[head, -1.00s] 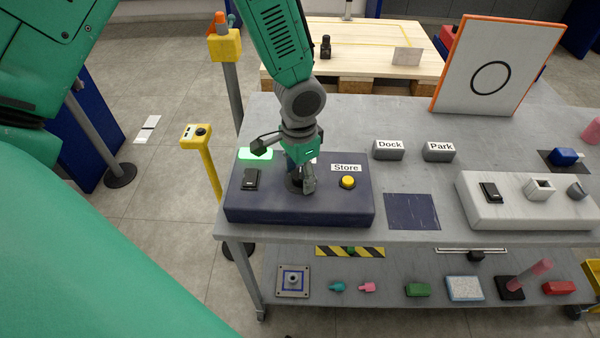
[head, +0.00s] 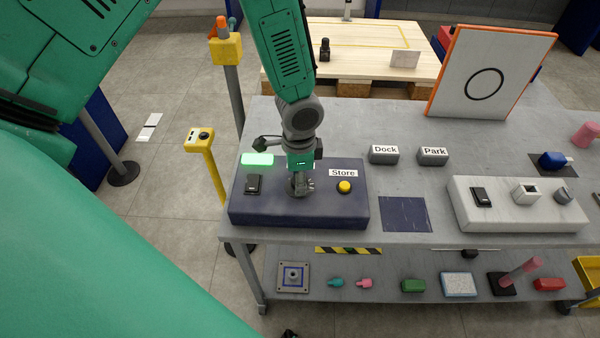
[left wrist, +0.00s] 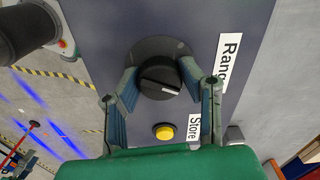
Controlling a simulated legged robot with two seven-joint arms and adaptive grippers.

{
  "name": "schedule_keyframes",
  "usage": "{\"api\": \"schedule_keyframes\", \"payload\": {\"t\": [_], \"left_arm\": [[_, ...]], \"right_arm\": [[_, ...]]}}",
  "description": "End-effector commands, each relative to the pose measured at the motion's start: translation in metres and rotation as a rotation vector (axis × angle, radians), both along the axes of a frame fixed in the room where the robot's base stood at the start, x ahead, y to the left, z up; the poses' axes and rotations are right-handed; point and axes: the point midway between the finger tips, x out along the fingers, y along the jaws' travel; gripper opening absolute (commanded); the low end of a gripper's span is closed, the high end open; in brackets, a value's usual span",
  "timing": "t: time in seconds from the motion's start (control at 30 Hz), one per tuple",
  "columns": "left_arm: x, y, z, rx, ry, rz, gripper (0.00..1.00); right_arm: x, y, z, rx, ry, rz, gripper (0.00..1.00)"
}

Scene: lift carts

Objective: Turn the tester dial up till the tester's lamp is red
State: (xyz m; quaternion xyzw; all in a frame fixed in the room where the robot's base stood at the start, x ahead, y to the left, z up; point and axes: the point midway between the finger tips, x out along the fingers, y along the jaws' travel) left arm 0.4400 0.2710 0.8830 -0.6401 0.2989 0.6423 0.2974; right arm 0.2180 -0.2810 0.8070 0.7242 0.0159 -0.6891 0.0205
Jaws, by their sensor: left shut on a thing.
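The tester is a dark blue box (head: 330,207) at the left end of the bench top. Its lamp (head: 257,159) glows green in the head view. The black tester dial (left wrist: 160,82) with a white pointer mark shows in the left wrist view, beside a partly hidden "Range" label (left wrist: 229,62). My left gripper (head: 299,190) points down over the tester and is shut on the dial, one finger on each side. In the head view the gripper hides the dial. My right gripper is not in view.
The tester also bears a black rocker switch (head: 254,184) and a yellow button (head: 344,187) by a "Store" label, close to the gripper. Dock (head: 384,154) and Park (head: 433,156) blocks and a light grey switch panel (head: 510,216) stand to the right.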

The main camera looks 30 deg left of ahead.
Motion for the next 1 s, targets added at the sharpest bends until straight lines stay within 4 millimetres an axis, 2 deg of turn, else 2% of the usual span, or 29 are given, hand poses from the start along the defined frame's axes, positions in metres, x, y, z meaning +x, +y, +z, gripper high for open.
{"api": "schedule_keyframes", "payload": {"t": [0.23,0.27,0.3,0.67,0.77,1.0], "left_arm": [[0.002,0.001,0.000,0.001,-0.006,0.001,0.05],[0.002,0.001,0.000,0.001,-0.006,0.001,0.45],[0.002,0.001,0.000,0.001,-0.006,0.002,0.55],[0.002,0.001,0.003,0.000,-0.004,0.003,0.55],[0.003,0.000,0.014,-0.001,-0.007,0.004,0.55],[0.003,0.001,0.064,-0.002,-0.008,0.003,0.55]], "right_arm": [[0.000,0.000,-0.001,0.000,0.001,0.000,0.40],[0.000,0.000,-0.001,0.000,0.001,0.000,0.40],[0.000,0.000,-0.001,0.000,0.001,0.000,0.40],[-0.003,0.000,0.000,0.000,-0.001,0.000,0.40],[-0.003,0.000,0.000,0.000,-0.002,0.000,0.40],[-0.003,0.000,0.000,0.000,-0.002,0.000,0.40]]}}
